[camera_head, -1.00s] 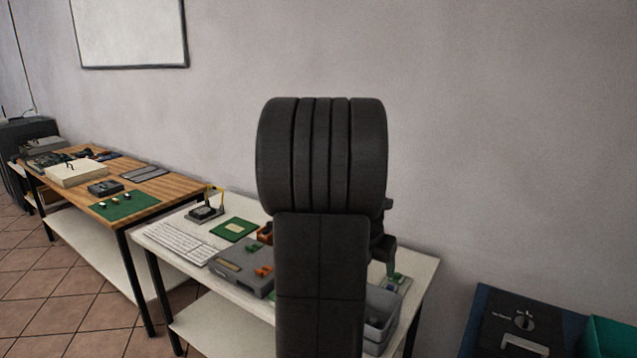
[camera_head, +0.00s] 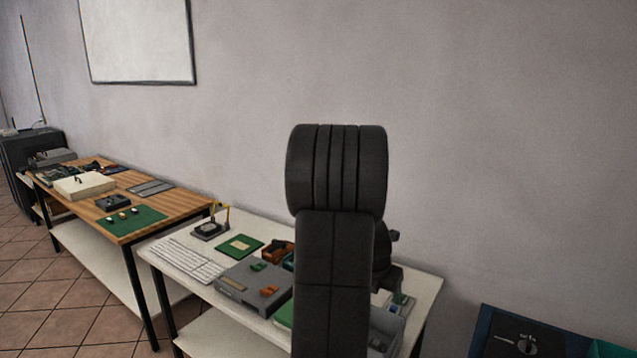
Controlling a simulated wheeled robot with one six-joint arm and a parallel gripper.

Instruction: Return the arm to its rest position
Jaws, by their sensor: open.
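My dark arm (camera_head: 334,270) stands upright in the middle of the head view, with its thick ribbed joint (camera_head: 337,170) on top against the wall. A smaller dark part of my arm shows behind it on the right, above the right end of the white table (camera_head: 425,292). No fingertips of my gripper can be made out; my arm hides that area. Nothing held can be seen.
The white table bears a keyboard (camera_head: 187,259), a green board (camera_head: 240,246), a grey case (camera_head: 252,287) and a grey bin (camera_head: 386,325), partly behind my arm. A wooden bench (camera_head: 180,200) stands left. A dark blue box (camera_head: 515,338) is at lower right.

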